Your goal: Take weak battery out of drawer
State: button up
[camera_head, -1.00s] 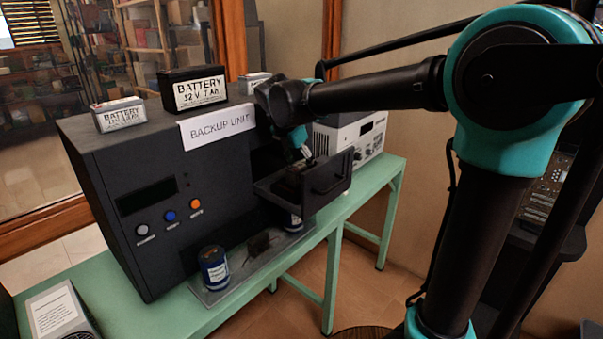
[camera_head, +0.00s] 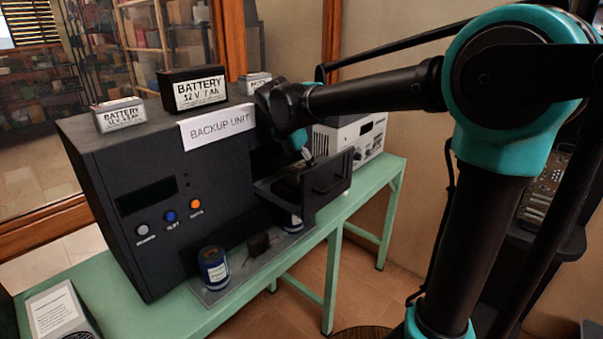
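The black backup unit (camera_head: 150,240) stands on a green table, with its drawer (camera_head: 325,186) pulled out at its right side. My gripper (camera_head: 306,156) points down into the drawer from above. Its fingertips are small and partly hidden, so I cannot tell whether it is open or shut. A dark shape inside the drawer, below the fingers, may be the weak battery; the drawer front hides most of it. A black battery (camera_head: 194,88), a grey battery (camera_head: 120,115) and another small battery (camera_head: 254,82) stand on top of the unit.
A white device (camera_head: 350,138) stands behind the drawer.

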jog(key=shift+c, duration=0.6)
grip_shut()
jog(key=shift+r, duration=0.1)
